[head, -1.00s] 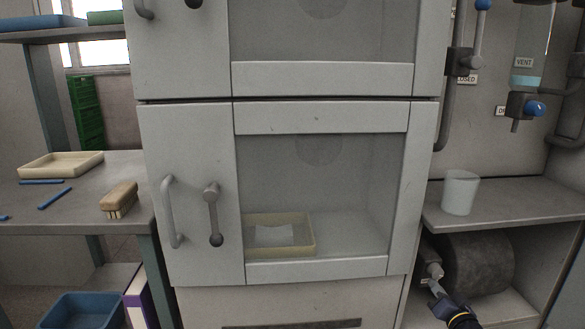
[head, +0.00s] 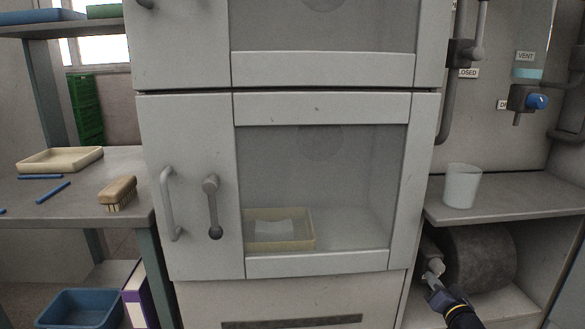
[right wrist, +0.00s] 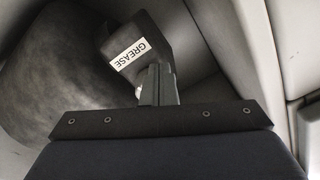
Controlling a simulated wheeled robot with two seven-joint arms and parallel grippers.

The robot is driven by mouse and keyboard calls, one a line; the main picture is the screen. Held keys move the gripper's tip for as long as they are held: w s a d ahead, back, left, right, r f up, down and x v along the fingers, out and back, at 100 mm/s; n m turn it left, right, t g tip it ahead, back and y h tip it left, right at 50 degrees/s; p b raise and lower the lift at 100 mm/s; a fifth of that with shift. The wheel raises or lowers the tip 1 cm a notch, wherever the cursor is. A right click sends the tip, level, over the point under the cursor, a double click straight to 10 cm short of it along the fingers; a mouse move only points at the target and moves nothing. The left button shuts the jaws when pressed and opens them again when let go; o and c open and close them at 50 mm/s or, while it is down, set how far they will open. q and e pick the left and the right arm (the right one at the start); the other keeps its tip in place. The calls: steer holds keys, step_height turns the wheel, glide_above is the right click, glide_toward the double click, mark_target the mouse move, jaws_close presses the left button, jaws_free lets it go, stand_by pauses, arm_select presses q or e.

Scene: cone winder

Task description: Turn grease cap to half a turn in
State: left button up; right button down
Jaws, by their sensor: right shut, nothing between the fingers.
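The grease fitting shows in the right wrist view as a dark block (right wrist: 135,45) with a white GREASE label, beside a large dark roller. A small pale part, perhaps the cap, peeks out just left of my fingertips; the rest is hidden behind them. In the head view a pale grey cap-like part (head: 435,267) sits low in the open bay at the right. My right gripper (head: 431,279) is at its lower edge, shut with nothing between the fingers. Its closed fingers (right wrist: 158,84) show in the right wrist view, close in front of the block. I cannot tell whether they touch. My left gripper is out of view.
The dark roller (head: 480,258) fills the bay right of my gripper. A shelf (head: 530,197) with a white cup (head: 461,186) lies above. The cabinet (head: 190,130) with a glazed door stands left. The left bench (head: 75,209) holds a tray and brush.

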steer(key=shift+w+d+r, duration=0.1)
steer(key=shift+d+r, duration=0.05)
steer(key=shift+r, duration=0.15)
steer(key=shift+a+f+b, duration=0.3)
steer(key=shift+b, duration=0.15)
steer(key=s, duration=0.6)
steer(key=shift+f, duration=0.15)
steer(key=shift+s+d, duration=0.1)
